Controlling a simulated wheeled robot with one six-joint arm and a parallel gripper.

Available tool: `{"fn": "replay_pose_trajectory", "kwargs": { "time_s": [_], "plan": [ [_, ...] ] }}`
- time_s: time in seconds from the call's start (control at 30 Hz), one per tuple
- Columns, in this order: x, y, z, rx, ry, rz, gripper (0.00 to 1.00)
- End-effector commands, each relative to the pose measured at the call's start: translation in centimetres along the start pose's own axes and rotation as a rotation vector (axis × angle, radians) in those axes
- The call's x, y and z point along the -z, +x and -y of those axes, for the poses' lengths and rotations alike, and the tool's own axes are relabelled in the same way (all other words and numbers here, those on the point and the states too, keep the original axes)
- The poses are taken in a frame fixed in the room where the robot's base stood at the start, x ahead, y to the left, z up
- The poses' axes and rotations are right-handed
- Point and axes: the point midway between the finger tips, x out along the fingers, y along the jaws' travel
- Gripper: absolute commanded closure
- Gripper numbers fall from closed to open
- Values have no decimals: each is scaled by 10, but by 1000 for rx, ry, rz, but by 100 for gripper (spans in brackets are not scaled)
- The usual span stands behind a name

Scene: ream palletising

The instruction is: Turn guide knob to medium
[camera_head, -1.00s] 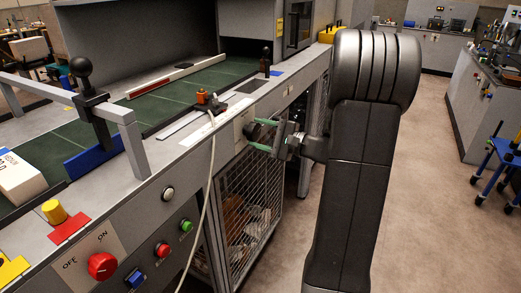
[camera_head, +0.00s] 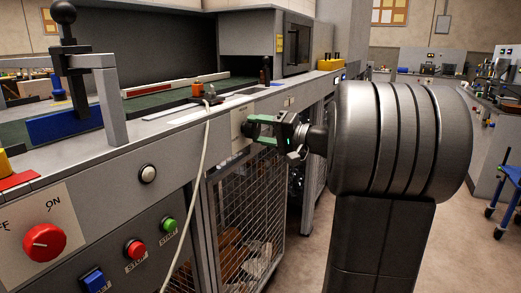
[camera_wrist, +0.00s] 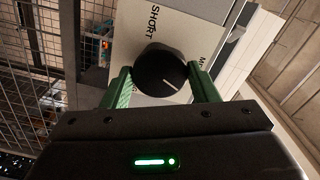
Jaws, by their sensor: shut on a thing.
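The guide knob (camera_wrist: 160,70) is round and black with a short white line, which slants toward the lower right in the wrist view. It sits on a pale label plate (camera_wrist: 180,28) that reads "SHORT" above the knob, with a partly hidden word starting with "M" to its right. My gripper (camera_wrist: 160,82) has its green fingers on either side of the knob and is shut on it. In the head view my gripper (camera_head: 256,130) reaches the front panel of the bench, and its fingers mostly hide the knob.
A wire-mesh cage (camera_head: 240,205) stands below the panel, close to my gripper. A pale cable (camera_head: 201,165) hangs down the bench front. A red OFF/ON knob (camera_head: 44,242) and push buttons are at the left. Open floor (camera_head: 300,262) lies right of the cage.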

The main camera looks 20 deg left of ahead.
Motion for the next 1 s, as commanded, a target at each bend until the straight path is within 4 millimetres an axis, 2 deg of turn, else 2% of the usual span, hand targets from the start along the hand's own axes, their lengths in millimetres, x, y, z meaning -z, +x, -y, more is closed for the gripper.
{"fn": "replay_pose_trajectory", "kwargs": {
  "time_s": [0.03,0.43,1.0],
  "plan": [
    [-4,0,-8,0,-44,1,69],
    [-2,0,-5,-2,-307,2,69],
    [-1,0,-2,-2,-392,3,69]
  ]
}}
